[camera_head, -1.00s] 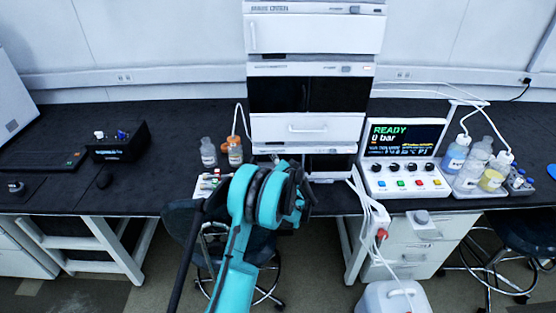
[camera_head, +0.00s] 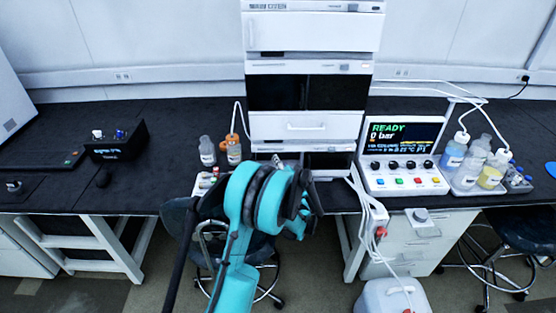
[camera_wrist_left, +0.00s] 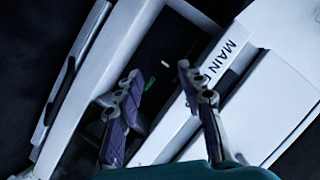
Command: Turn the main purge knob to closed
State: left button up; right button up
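The main purge knob cannot be made out for certain in either view. In the left wrist view a white module carries a label (camera_wrist_left: 230,50) that reads "MAIN", the rest cut off by my finger. My left gripper (camera_wrist_left: 160,75) is open there, its two purple-grey fingers apart over a dark recessed panel (camera_wrist_left: 155,100) with a small green mark and a white mark. Nothing shows held between them. In the head view my teal left arm stands before the lower part of the instrument stack (camera_head: 308,126) and hides its own fingers. My right gripper is not in view.
A control box (camera_head: 402,183) with a lit screen (camera_head: 402,138) reading "READY, 0 bar" stands right of the stack. Bottles (camera_head: 453,155) stand farther right, and two small bottles (camera_head: 207,150) stand left of the stack. The black bench (camera_head: 170,180) has free room at left.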

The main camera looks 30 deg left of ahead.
pick_arm(q)
jog(key=shift+v, duration=2.8)
